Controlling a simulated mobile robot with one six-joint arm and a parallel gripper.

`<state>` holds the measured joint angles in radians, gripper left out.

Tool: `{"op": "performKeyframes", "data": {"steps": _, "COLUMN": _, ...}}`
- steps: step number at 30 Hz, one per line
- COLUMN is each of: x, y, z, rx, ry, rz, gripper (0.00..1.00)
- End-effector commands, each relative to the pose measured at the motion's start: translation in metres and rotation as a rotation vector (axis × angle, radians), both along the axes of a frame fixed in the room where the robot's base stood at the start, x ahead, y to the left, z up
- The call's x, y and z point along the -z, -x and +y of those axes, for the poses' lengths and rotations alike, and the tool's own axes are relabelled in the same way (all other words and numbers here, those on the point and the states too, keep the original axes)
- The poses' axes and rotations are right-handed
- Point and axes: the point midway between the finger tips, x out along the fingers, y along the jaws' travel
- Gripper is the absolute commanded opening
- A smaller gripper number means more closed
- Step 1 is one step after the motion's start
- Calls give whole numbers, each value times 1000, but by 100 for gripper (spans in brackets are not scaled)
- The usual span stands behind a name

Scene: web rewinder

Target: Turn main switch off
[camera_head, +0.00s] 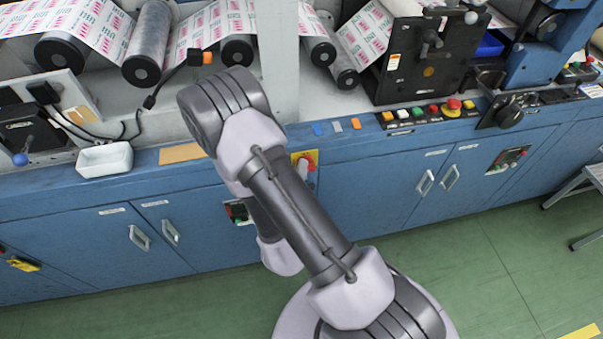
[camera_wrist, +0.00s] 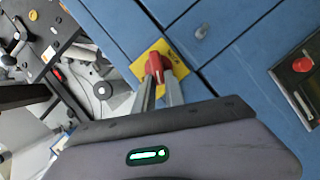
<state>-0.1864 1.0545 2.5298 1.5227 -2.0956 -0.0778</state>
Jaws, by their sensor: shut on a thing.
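The main switch is a red rotary handle (camera_wrist: 155,64) on a yellow plate (camera_wrist: 177,60), mounted on the blue cabinet front. In the wrist view my gripper (camera_wrist: 160,79) has its two grey fingers closed on the sides of the red handle. In the head view the yellow plate (camera_head: 313,155) shows just right of my arm, with part of the red handle (camera_head: 309,163) in front of it. My arm hides most of my gripper there.
Blue cabinet doors with metal handles (camera_head: 139,237) line the front. A push-button panel (camera_head: 428,111) with a red emergency stop (camera_head: 454,104) sits above to the right. A white tray (camera_head: 105,158) rests at left. Green floor (camera_head: 480,270) is open in front.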

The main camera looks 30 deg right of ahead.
Motion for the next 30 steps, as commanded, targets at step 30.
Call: {"op": "performKeyframes", "data": {"steps": 30, "x": 11, "y": -1, "z": 3, "rx": 1, "ry": 486, "rz": 138, "gripper": 0}}
